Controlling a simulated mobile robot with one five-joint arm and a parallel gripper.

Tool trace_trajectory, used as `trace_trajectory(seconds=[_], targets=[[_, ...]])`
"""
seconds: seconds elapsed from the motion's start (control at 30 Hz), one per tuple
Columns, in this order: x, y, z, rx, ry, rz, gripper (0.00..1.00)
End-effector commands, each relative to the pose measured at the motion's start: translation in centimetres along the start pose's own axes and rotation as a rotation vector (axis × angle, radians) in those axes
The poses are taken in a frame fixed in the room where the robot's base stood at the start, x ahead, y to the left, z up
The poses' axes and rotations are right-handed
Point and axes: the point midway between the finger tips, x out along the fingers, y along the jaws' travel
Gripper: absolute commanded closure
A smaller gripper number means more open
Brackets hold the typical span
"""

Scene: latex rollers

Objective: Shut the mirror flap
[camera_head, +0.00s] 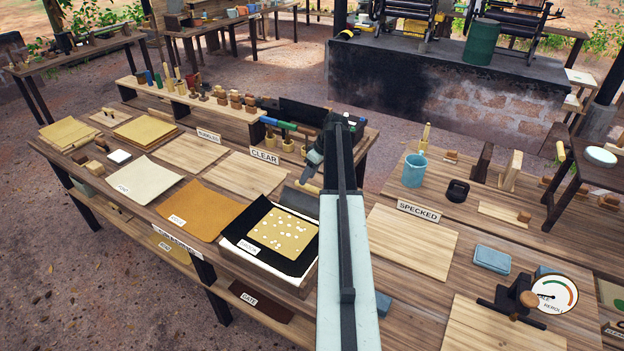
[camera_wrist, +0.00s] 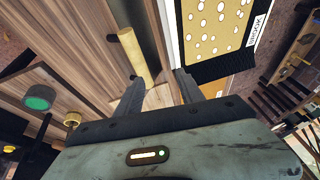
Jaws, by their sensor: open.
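I cannot tell for sure which thing is the mirror flap. A dark grey panel (camera_head: 292,199) lies behind the black mat, partly hidden by my arm. In the wrist view a dark strip (camera_wrist: 146,22) runs beside a pale wooden cylinder (camera_wrist: 132,54). A separate black upright board (camera_head: 303,112) stands at the back of the table. My gripper (camera_wrist: 158,80) is open, with nothing visible between its fingers. The cylinder is just beyond the left finger; I cannot tell if they touch. In the head view my arm hides part of this spot.
A speckled tan sheet (camera_head: 284,233) lies on a black mat (camera_head: 243,230) at the table's front. Rollers with green and blue handles (camera_head: 277,123) stand behind. On the right table are a blue cup (camera_head: 414,170), a pale board (camera_head: 412,242) and a dial gauge (camera_head: 554,294).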

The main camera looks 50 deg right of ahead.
Motion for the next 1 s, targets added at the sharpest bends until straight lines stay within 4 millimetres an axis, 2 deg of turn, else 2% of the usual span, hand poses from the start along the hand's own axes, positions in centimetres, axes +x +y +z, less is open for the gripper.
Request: trace_trajectory(seconds=[0.03, 0.13, 0.43, 0.67, 1.0], targets=[[-1.1, 1.7, 0.6, -0.003, 0.013, 0.004, 0.55], [-2.0, 3.4, 1.6, -0.016, 0.029, 0.009, 0.55], [-1.8, 3.7, 1.9, -0.022, 0.034, 0.010, 0.55], [0.2, 3.7, 1.9, -0.022, 0.034, 0.010, 0.55], [4.6, 3.7, 1.8, -0.022, 0.033, 0.009, 0.55]])
